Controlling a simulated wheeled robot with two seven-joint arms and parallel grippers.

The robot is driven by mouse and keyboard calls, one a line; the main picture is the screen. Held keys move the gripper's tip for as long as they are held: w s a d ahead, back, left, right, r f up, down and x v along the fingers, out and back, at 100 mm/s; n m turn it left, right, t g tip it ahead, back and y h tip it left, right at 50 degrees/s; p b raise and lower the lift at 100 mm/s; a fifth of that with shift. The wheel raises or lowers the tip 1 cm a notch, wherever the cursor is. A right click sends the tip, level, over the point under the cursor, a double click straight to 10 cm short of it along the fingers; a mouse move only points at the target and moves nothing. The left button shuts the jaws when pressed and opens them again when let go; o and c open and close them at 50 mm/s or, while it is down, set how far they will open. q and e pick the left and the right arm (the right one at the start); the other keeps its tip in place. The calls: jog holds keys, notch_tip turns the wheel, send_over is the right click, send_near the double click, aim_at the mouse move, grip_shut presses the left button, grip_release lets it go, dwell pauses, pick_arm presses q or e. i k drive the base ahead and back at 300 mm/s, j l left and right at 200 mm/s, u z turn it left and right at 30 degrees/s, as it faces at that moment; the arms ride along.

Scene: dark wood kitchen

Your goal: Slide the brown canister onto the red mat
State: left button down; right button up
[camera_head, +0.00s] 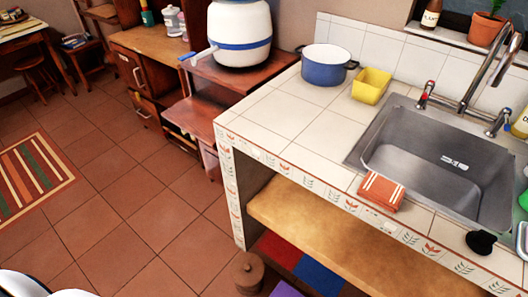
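The brown canister (249,273), round with a knobbed lid, stands upright at the bottom of the view, beside the open space under the tiled counter. The red mat (282,250) lies low under the counter's wooden shelf, to the right of the canister and slightly behind it. A blue mat (318,275) and a purple mat (288,291) lie next to it. The canister looks apart from the red mat. Neither gripper can be made out; only white and black parts, likely of my arm, show at the bottom left corner.
The tiled counter's left leg (236,200) stands just behind the canister. The wooden shelf (330,225) overhangs the mats. The tiled floor (150,215) to the left is clear up to a striped rug (30,178). A sink (450,165) and blue pot (326,68) are above.

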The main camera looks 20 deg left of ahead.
aim_at(253, 290)
jog(key=k+j+u, duration=0.15)
jog(key=k+j, duration=0.15)
jog(key=k, duration=0.15)
jog(key=k+j+u, duration=0.2)
jog(key=k+j, duration=0.1)
jog(key=k, duration=0.1)
